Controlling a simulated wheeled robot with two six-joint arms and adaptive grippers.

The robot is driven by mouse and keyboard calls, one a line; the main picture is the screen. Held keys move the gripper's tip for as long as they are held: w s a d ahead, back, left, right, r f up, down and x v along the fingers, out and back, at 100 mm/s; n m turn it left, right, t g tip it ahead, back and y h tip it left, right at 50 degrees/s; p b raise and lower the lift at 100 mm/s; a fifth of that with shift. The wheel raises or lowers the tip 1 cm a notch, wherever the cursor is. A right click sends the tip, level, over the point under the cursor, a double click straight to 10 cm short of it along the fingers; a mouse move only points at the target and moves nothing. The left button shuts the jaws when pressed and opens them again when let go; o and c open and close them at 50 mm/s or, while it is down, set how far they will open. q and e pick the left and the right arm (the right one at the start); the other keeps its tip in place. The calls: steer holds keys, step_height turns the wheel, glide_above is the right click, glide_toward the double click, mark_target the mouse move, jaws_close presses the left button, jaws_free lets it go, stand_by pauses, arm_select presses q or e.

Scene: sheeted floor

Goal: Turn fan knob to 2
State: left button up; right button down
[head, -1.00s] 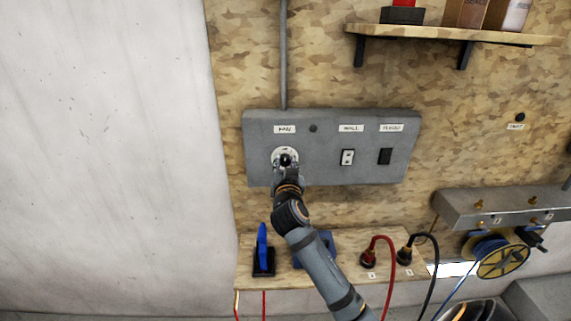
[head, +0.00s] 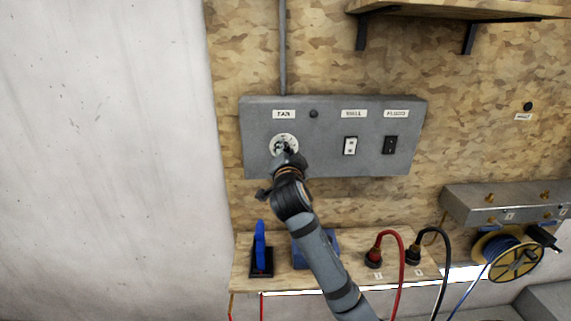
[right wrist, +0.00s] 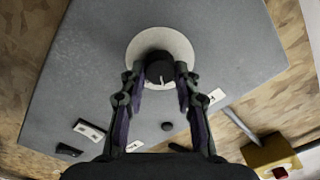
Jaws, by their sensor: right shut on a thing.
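The fan knob (right wrist: 159,70) is a round black knob with a white pointer mark, set on a pale round dial plate (right wrist: 185,45). In the head view the dial plate (head: 275,139) sits under a label at the left of the grey panel. The numbers on the dial are too small to read. My right gripper (head: 287,157) is at the knob and hides part of it. In the right wrist view its two fingers (right wrist: 160,77) are closed on the knob from both sides. My left gripper is not in view.
The grey panel (head: 320,155) also carries a white switch (head: 350,146) and a black switch (head: 390,145). Below are a ledge with a blue-handled lever (head: 260,245), red (head: 374,255) and black (head: 414,253) plugs, and a cable reel (head: 515,262). A shelf (head: 450,10) is above right.

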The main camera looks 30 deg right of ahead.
steer(key=shift+f+m+b, duration=0.15)
steer(key=shift+m+b, duration=4.35)
steer(key=shift+b, duration=0.4)
steer(key=c, duration=1.4)
jaws_free()
steer(key=o, duration=0.4)
steer(key=shift+w, duration=0.1)
